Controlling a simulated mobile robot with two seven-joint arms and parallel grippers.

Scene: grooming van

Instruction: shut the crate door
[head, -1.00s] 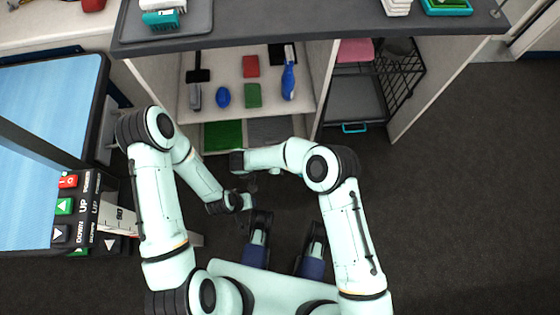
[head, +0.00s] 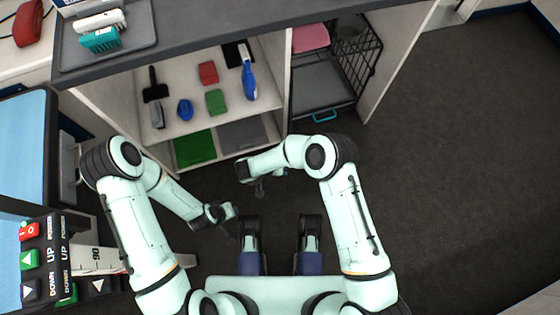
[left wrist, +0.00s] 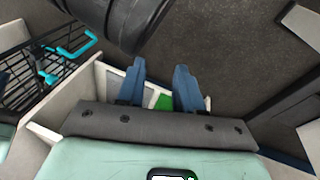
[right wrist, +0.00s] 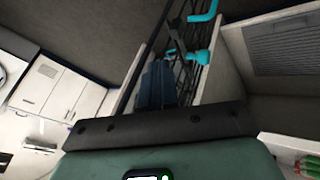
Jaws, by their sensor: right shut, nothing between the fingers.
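The black wire crate (head: 348,88) stands in the right compartment under the counter. Its wire side and a grey floor tray (head: 318,88) show, with a teal handle (head: 325,117) low at the front. A wire panel at the right side may be the door swung out; I cannot tell for sure. Wire bars with teal fittings (left wrist: 75,48) show in the left wrist view and in the right wrist view (right wrist: 197,57). My left gripper (head: 226,214) is open, empty and apart from the crate. My right gripper (head: 262,186) is shut, empty, and left of and nearer than the crate.
The left compartment shelf (head: 220,128) holds brushes and coloured blocks, with green (head: 194,150) and grey mats below. A lift table with control buttons (head: 30,258) stands at left. A pink item (head: 309,38) lies above the tray. Dark floor (head: 460,150) at right is clear.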

